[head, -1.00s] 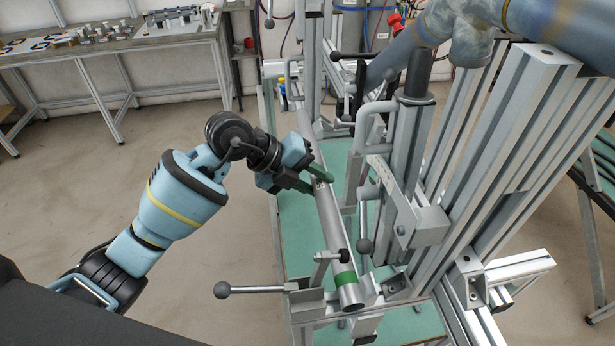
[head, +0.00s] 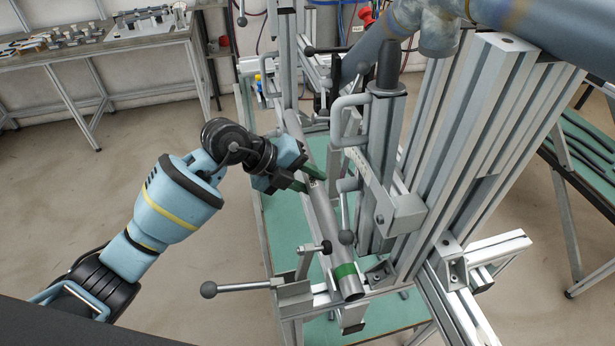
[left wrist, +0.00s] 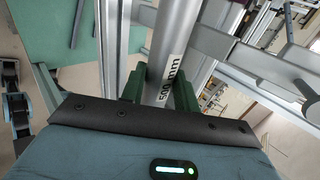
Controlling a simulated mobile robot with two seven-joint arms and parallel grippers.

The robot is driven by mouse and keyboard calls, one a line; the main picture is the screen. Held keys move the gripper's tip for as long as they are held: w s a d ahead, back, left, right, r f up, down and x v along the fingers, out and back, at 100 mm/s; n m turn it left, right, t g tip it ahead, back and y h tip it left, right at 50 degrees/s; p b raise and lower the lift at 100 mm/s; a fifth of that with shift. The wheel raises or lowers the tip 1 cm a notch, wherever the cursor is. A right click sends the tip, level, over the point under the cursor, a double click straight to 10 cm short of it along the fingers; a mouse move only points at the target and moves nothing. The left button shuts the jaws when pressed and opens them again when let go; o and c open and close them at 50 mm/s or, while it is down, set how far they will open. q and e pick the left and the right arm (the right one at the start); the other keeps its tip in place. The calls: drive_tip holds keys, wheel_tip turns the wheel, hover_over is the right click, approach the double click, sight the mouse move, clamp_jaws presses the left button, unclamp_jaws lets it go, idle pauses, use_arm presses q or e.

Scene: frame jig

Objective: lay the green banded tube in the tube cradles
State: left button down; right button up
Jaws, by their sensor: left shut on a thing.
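The green banded tube (head: 326,228) is a long grey metal pipe with a green band (head: 344,271) near its close end. My left gripper (head: 307,178) is shut on its middle part, with green fingers on either side. In the left wrist view the tube (left wrist: 173,50) runs between the fingers (left wrist: 160,92) and bears a "500 mm" mark. The tube lies lengthwise along the jig, its close end beside the front clamp (head: 293,292). The cradles are not clearly seen, and I cannot tell whether the tube touches them. My right gripper is out of view.
A lever with a ball end (head: 208,289) sticks out left of the front clamp. A tall post with a black top (head: 388,75) and a grey handle stands just right of the tube. Thick profile uprights (head: 465,130) rise further right. Open floor lies to the left.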

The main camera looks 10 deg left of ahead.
use_arm(q)
drive_tip(key=shift+f, duration=0.2)
idle(0.6)
drive_tip(key=c, duration=1)
unclamp_jaws()
drive_tip(key=shift+o, duration=0.2)
drive_tip(key=shift+f, duration=0.1)
drive_tip(key=v, duration=0.8)
